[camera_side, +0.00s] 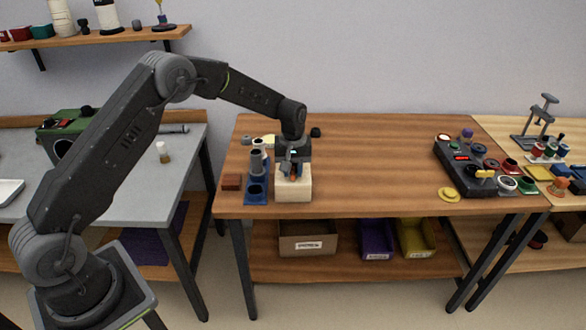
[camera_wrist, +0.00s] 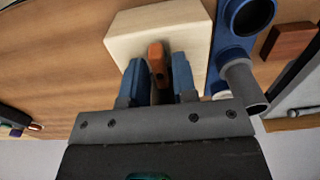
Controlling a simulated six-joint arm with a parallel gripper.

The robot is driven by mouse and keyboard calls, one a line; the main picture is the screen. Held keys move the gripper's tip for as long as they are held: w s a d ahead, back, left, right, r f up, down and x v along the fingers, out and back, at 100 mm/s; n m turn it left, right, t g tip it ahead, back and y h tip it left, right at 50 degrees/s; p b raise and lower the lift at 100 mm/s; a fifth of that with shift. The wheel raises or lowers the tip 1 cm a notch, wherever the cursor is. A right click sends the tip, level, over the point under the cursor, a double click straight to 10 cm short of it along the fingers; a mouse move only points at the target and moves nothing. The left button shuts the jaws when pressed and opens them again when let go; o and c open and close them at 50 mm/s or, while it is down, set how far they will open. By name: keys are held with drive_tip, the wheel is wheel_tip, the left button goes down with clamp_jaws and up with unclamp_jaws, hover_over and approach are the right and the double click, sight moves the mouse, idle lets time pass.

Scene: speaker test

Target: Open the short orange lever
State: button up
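The short orange lever (camera_wrist: 156,54) stands on a cream block (camera_wrist: 125,32) in the wrist view. The same block (camera_side: 293,193) sits near the left part of the middle table in the side view, where my gripper hides most of the lever. My gripper (camera_wrist: 159,68) points at the block with one blue finger on each side of the lever. The fingers are apart, and a narrow gap shows between the lever and the right finger. My gripper (camera_side: 293,166) is right above the block in the side view.
A blue holder (camera_side: 256,187) with grey cylindrical parts stands close to the left of the block. A reddish-brown block (camera_side: 231,182) lies left of it. A black control box (camera_side: 468,167) stands at the table's right. The table between is clear.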

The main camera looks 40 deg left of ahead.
sight(293, 170)
clamp_jaws()
drive_tip(key=shift+n, duration=1.5)
drive_tip(key=shift+o, duration=1.4)
unclamp_jaws()
drive_tip(key=shift+r, duration=0.1)
wheel_tip(293, 170, up, 14)
